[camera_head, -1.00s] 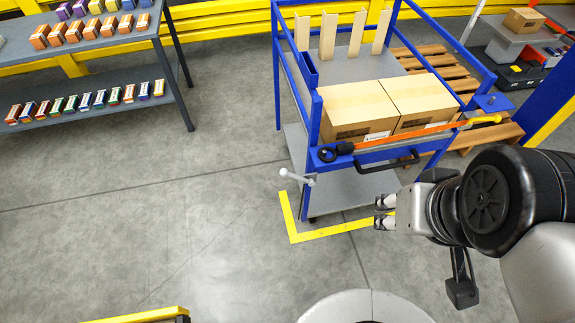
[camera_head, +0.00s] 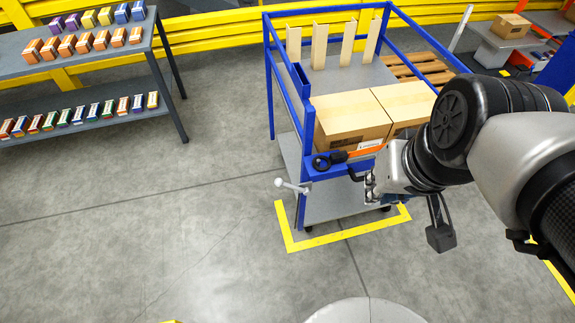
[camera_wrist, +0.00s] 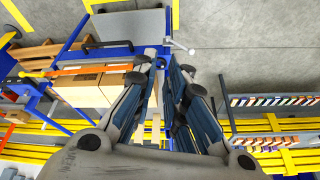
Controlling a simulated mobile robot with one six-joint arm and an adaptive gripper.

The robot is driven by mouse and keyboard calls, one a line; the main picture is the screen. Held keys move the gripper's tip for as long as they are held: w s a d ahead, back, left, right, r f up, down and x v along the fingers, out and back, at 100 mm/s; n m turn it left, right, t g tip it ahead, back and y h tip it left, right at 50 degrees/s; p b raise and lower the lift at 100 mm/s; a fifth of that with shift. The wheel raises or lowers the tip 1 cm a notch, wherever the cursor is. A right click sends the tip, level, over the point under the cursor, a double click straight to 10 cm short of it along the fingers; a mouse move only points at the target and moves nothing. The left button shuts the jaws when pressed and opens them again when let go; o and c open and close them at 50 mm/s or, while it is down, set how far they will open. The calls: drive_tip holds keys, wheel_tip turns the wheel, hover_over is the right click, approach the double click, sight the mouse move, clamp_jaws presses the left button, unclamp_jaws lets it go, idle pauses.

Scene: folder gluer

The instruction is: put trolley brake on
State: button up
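The blue-framed trolley (camera_head: 308,140) stands in the middle of the head view. A pale grey lever with a ball end (camera_head: 292,186), which looks like the brake lever, sticks out to the left from its near left corner. The lever also shows in the wrist view (camera_wrist: 180,46), beyond the fingertips. My gripper (camera_head: 370,187) is at the trolley's near side, to the right of the lever and clear of it. Its two fingertips are apart with nothing seen between them. My arm hides the trolley's near right part.
Cartons (camera_head: 345,115) and upright boards ride on the trolley. A black handle and an orange strip are on its near side. Yellow floor tape (camera_head: 320,241) marks its corner. A shelf of small boxes (camera_head: 85,115) stands at left. The floor between is clear.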

drive_tip(key=shift+n+g+y, duration=0.3)
drive_tip(key=shift+g+y, duration=0.2)
drive_tip(key=w+a+f, duration=0.1)
drive_tip(key=w, duration=0.2)
drive_tip(key=w+a, duration=0.1)
drive_tip(key=w, duration=0.3)
drive_tip(key=w+a+f, duration=0.1)
drive_tip(key=w+a, duration=0.1)
drive_tip(key=w, duration=0.1)
drive_tip(key=shift+w+f+p, duration=0.3)
drive_tip(key=shift+w+p, duration=0.05)
drive_tip(key=shift+p, duration=0.05)
clamp_jaws()
drive_tip(key=w+a+f+g+y+p, duration=0.1)
drive_tip(key=w+a+f, duration=0.3)
drive_tip(key=w+f, duration=0.35)
drive_tip(key=w+a+f+g, duration=0.1)
drive_tip(key=w+a+f, duration=0.3)
drive_tip(key=w+f, duration=0.3)
drive_tip(key=p+x, duration=0.1)
drive_tip(key=x, duration=1.5)
drive_tip(key=shift+d, duration=0.2)
drive_tip(key=shift+s+f, duration=0.15)
drive_tip(key=b, duration=0.3)
hover_over(292, 187)
drive_tip(key=s+a, duration=0.1)
drive_tip(key=s, duration=0.2)
wheel_tip(292, 187, down, 10)
drive_tip(key=shift+a, duration=0.15)
